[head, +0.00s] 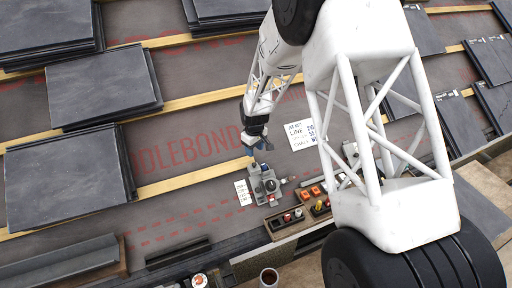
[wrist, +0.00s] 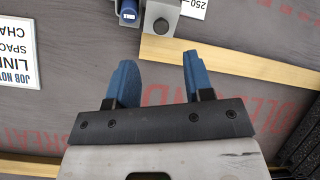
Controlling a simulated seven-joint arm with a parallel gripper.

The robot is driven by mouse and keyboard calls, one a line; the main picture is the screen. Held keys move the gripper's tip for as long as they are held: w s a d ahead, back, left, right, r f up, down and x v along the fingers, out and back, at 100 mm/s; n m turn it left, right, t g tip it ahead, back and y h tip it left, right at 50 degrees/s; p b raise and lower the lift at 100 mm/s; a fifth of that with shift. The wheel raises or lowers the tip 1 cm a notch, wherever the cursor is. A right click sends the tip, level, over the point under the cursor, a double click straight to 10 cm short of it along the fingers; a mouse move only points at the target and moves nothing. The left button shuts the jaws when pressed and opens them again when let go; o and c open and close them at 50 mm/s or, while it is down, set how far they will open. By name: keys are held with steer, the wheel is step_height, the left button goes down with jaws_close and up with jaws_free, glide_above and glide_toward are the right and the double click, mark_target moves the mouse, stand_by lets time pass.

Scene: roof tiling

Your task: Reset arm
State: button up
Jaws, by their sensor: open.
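My gripper (wrist: 157,85) is open and empty in the wrist view, its two blue fingers apart above the grey underlay (wrist: 100,70). In the head view my gripper (head: 260,146) hangs at the end of my white arm, near the centre, just above a grey metal device (head: 266,186) with a dark round knob. Part of a grey device with a blue piece (wrist: 128,12) shows at the top of the wrist view, ahead of the fingers. Nothing is between the fingers.
Slate stacks (head: 65,175) lie on the left across wooden battens (head: 190,180); more slates (head: 460,125) lie at the right. My arm hides part of the right side.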

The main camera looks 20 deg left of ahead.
steer(key=shift+r, duration=0.1)
steer(key=s+d+r+m+t, duration=0.1)
steer(key=s+d+r+m, duration=0.25)
steer(key=d+r, duration=1)
steer(key=s+d+r+m, duration=0.3)
steer(key=s+d+r, duration=0.2)
steer(key=d+r, duration=0.9)
steer(key=s+d+r+m+t, duration=0.1)
steer(key=s+d+r+m, duration=0.45)
steer(key=s+d, duration=0.85)
steer(key=s+d+r+m, duration=0.1)
steer(key=s+d, duration=0.3)
steer(key=s, duration=0.4)
steer(key=s+d+r, duration=0.1)
steer(key=s+d, duration=0.3)
steer(key=s, duration=0.4)
steer(key=shift+d+m+t, duration=0.2)
steer(key=shift+m+t, duration=0.1)
steer(key=shift+m, duration=0.1)
